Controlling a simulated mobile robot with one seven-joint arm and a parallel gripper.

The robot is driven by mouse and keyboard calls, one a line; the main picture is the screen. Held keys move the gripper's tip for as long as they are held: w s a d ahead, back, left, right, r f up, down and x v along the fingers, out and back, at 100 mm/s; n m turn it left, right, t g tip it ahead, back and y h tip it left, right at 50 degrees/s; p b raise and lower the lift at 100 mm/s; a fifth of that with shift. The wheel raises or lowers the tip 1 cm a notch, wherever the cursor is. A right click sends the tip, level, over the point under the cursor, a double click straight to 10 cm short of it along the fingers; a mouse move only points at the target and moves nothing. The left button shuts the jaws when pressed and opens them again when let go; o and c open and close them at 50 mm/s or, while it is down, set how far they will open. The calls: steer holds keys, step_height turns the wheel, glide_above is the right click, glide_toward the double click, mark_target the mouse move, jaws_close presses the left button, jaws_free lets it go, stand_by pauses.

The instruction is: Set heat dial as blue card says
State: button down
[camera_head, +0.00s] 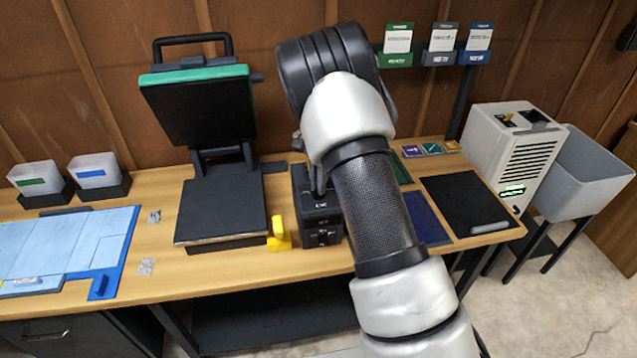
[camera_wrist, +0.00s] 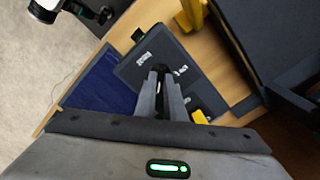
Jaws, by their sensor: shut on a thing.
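The blue card (camera_head: 480,37) hangs at the right end of a wall rack, its print too small to read. A black control box (camera_head: 322,218) stands on the bench to the right of the heat press (camera_head: 205,110). In the wrist view the box's dark top face (camera_wrist: 146,72) shows white markings. My gripper (camera_wrist: 168,72) points down at that face, its fingers shut on a small dark knob, which looks like the heat dial; the fingers hide most of it and its pointer setting cannot be read. In the head view my arm partly covers the box.
The heat press stands open, with a yellow piece (camera_head: 279,236) beside it. A blue mat (camera_head: 424,218) and a black mat (camera_head: 468,200) lie to the right. A green card (camera_head: 398,40) and a grey card (camera_head: 442,38) share the rack. Blue boards (camera_head: 65,245) lie at left.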

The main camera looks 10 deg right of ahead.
steer(key=shift+m, duration=0.8)
steer(key=c, duration=1.8)
jaws_free()
steer(key=shift+c, duration=0.2)
steer(key=shift+r, duration=0.1)
step_height(320, 180, up, 17)
steer(key=shift+r, duration=0.2)
